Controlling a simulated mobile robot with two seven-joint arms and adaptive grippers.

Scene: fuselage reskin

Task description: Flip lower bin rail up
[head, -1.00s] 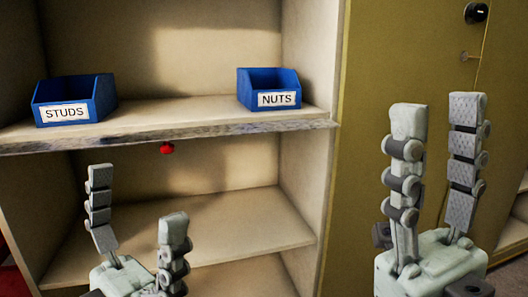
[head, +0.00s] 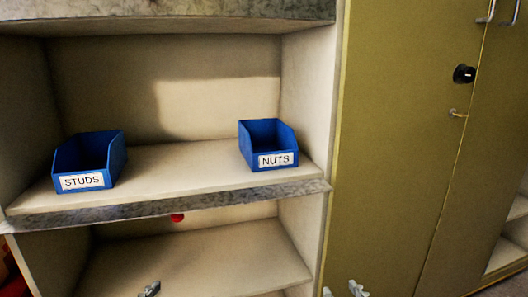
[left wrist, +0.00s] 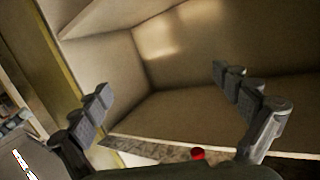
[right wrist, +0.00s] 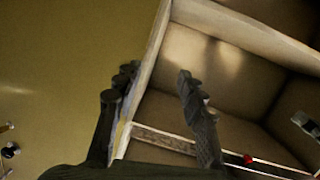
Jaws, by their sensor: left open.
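The lower bin rail (head: 215,202) is a mottled grey strip along the front edge of the shelf, level with that edge and not standing up in front of the bins. A red knob (head: 177,217) sits just under it; it also shows in the left wrist view (left wrist: 198,154) and right wrist view (right wrist: 250,159). My left gripper (left wrist: 162,84) is open and empty; one fingertip shows at the head view's bottom edge. My right gripper (right wrist: 157,76) is open and empty; its fingertips (head: 342,290) barely show in the head view. Both are apart from the rail.
A blue STUDS bin (head: 90,160) and a blue NUTS bin (head: 268,145) stand on the shelf behind the rail. Another grey edge (head: 170,16) runs above. An olive cabinet (head: 400,130) with a lock and handles stands to the right. The lower shelf (head: 200,260) is clear.

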